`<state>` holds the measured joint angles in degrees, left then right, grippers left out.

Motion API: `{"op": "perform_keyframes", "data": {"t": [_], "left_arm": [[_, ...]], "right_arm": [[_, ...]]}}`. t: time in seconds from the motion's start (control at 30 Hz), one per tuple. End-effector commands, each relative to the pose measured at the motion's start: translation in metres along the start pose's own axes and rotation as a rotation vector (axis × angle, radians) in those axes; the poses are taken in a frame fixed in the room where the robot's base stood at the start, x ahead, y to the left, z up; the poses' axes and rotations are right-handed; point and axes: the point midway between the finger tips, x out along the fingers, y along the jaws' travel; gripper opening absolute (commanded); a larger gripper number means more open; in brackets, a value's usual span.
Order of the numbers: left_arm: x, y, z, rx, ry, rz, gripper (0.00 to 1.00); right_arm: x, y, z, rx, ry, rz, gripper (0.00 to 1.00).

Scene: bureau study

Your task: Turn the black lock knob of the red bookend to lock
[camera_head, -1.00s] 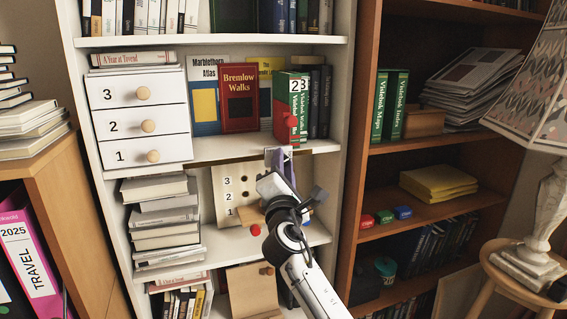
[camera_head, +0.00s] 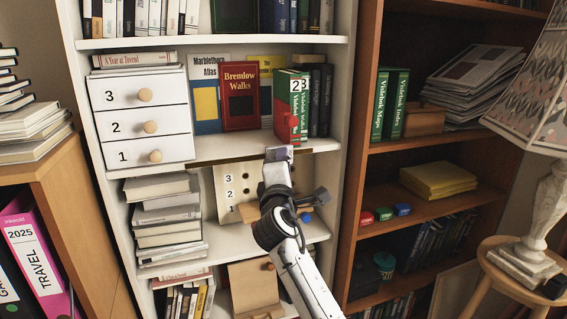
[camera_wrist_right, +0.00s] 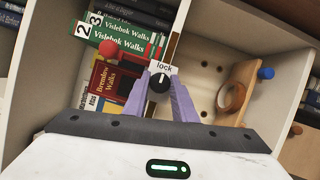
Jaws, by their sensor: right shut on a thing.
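The red bookend (camera_head: 286,122) stands on the white bookcase's middle shelf, against the green books. In the wrist view the red bookend (camera_wrist_right: 126,72) is left of my fingers, with a round red knob on it. The black lock knob (camera_wrist_right: 159,83) sits just below a white "lock" label (camera_wrist_right: 163,68); its white mark points up toward the label. My right gripper (camera_head: 279,154) is at the shelf edge below the bookend. In the wrist view its purple fingers (camera_wrist_right: 159,90) are shut on the black knob, one on each side. My left gripper is not in view.
Green books (camera_head: 301,88) and the red Bremlow Walks book (camera_head: 240,97) stand close above my gripper. White numbered drawers (camera_head: 138,118) are to the left. Below is a pale board with holes (camera_wrist_right: 204,90) and a tape-like ring (camera_wrist_right: 231,97).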

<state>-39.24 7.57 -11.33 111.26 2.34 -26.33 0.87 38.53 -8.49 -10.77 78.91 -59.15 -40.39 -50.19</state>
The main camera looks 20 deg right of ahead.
Motion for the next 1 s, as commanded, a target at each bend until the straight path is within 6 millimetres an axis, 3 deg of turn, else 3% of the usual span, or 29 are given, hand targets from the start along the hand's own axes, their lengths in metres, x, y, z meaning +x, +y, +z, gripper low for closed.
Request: {"op": "perform_keyframes", "data": {"t": [0.23,0.27,0.37,0.73,1.0], "left_arm": [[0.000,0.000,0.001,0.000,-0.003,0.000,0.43],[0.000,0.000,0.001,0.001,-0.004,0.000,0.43],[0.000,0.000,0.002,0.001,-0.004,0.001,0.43],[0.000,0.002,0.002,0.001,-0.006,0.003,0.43],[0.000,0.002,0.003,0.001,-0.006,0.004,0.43]], "right_arm": [[0.000,-0.001,0.000,0.003,-0.001,-0.003,0.02],[0.000,-0.001,0.000,0.003,-0.001,-0.003,0.29],[0.000,-0.001,0.000,0.002,-0.001,-0.002,0.43],[-0.006,-0.001,0.000,0.000,0.000,0.000,0.43],[-0.052,-0.002,-0.001,0.003,0.002,-0.001,0.43]]}}
